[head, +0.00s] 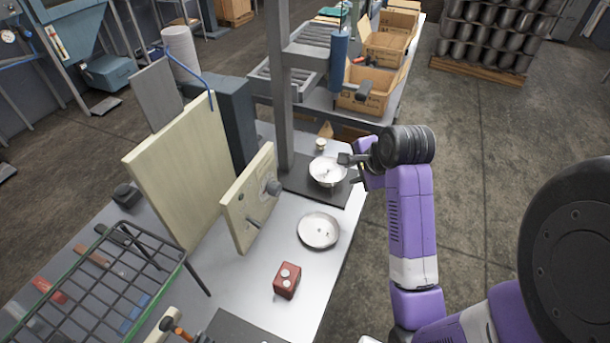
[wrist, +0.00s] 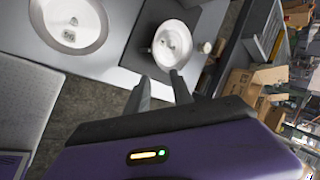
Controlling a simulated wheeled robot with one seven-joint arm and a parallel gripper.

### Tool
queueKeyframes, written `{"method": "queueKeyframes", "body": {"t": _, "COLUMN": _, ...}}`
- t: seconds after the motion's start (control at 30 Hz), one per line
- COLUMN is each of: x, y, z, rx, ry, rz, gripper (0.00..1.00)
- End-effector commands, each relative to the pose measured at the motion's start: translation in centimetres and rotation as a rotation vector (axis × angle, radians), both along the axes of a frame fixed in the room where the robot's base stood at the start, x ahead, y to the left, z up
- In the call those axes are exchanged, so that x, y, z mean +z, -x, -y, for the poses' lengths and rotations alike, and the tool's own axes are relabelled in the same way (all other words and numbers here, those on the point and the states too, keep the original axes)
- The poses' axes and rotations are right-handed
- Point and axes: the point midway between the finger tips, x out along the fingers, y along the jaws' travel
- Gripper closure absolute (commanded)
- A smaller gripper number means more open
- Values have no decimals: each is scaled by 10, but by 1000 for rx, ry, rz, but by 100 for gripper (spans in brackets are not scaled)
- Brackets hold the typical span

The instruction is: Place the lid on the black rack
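My gripper (head: 350,167) is beside the white-grey bowl-like pan (head: 326,173), which stands on a black mat. In the wrist view my gripper (wrist: 160,86) has its two fingers apart with nothing between them, just short of that pan (wrist: 172,41). The pan has small pale items in it. A shallow round silver dish (head: 319,231) lies on the table in front; it also shows in the wrist view (wrist: 42,22). I cannot tell whether either round piece is the lid. A dark wire rack with a green rim (head: 152,239) stands at the lower left.
A red block with two pale knobs (head: 286,282) is on the grey table (head: 245,290). Upright cream boards (head: 180,165) and a grey post (head: 279,85) stand left of the pan. Cardboard boxes (head: 368,92) are behind. Open floor lies right of the table.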

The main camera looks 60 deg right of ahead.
Motion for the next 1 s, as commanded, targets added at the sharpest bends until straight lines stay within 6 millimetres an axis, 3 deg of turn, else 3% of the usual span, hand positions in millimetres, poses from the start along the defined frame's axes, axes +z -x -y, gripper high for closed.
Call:
{"method": "queueKeyframes", "body": {"t": 0.43, "x": -31, "y": -20, "z": 6, "rx": 25, "ry": -16, "rz": -5, "gripper": 72}}
{"method": "queueKeyframes", "body": {"t": 0.7, "x": -60, "y": -40, "z": 16, "rx": 24, "ry": -15, "rz": -6, "gripper": 72}}
{"method": "queueKeyframes", "body": {"t": 1.0, "x": -65, "y": -43, "z": 18, "rx": 24, "ry": -12, "rz": -4, "gripper": 72}}
